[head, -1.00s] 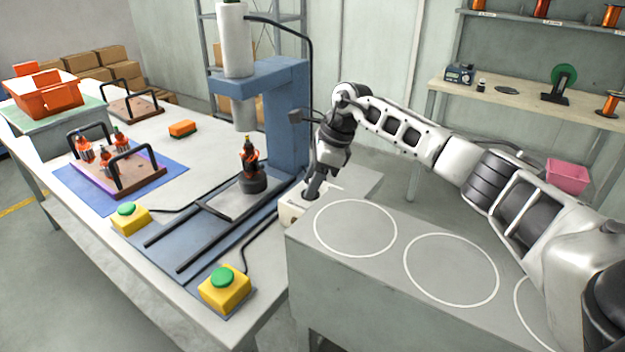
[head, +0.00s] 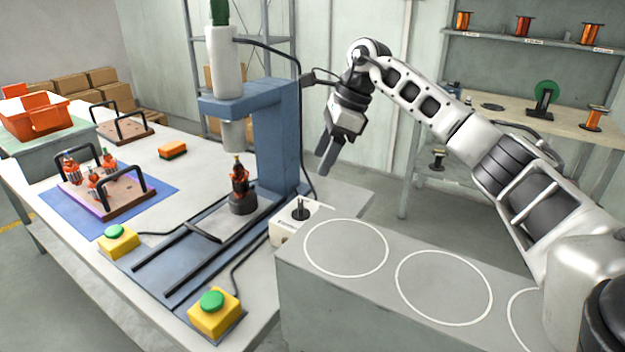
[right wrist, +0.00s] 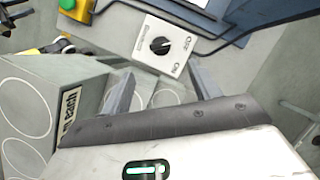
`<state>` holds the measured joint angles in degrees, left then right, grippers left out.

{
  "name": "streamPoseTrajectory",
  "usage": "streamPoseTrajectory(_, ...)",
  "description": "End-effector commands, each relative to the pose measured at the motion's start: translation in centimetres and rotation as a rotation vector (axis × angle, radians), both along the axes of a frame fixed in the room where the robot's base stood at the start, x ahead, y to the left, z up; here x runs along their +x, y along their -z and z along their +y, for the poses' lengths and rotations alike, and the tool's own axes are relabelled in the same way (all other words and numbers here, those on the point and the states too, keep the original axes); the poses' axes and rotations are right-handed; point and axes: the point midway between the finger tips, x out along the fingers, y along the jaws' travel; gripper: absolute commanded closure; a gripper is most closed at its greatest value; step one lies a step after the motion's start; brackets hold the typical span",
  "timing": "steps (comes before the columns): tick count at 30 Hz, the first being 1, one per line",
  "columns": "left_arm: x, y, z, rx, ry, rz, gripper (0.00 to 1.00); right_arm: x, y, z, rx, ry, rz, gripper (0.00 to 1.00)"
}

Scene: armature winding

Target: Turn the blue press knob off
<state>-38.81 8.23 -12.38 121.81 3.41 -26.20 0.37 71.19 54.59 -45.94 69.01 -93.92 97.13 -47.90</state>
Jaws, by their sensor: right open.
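The knob (head: 300,211) is black and sits on a small white switch box (head: 283,234) beside the base of the blue press (head: 279,125). In the right wrist view the knob (right wrist: 160,46) shows on the white box (right wrist: 148,56) with printed labels along its right side. I cannot tell for sure which label the knob points to. My right gripper (head: 326,158) is open and empty, above and to the right of the knob, apart from it. In the right wrist view its fingers (right wrist: 163,88) are spread below the box. My left gripper is not in view.
A dark part with orange windings (head: 240,180) stands under the press ram. Two yellow boxes with green buttons (head: 214,312) (head: 118,241) sit at the table front. A grey cabinet (head: 375,300) with white circles stands right of the box. A black cable runs beside the press.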

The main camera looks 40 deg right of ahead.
Motion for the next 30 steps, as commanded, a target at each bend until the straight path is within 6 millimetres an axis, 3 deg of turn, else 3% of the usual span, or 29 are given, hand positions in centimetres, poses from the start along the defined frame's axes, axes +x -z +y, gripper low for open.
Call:
streamPoseTrajectory(3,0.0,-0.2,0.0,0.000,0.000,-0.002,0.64,-0.4,-2.1,-0.7,0.001,0.001,-0.003,0.38)
streamPoseTrajectory(9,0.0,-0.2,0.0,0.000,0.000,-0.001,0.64,-0.8,-3.8,-1.3,0.001,0.000,-0.001,0.38)
streamPoseTrajectory(26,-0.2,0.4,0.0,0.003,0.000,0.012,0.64,-0.9,-4.0,-1.4,0.000,0.000,0.001,0.38)
streamPoseTrajectory(30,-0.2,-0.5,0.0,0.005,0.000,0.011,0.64,-0.9,-4.9,-1.4,0.001,0.000,-0.001,0.38)
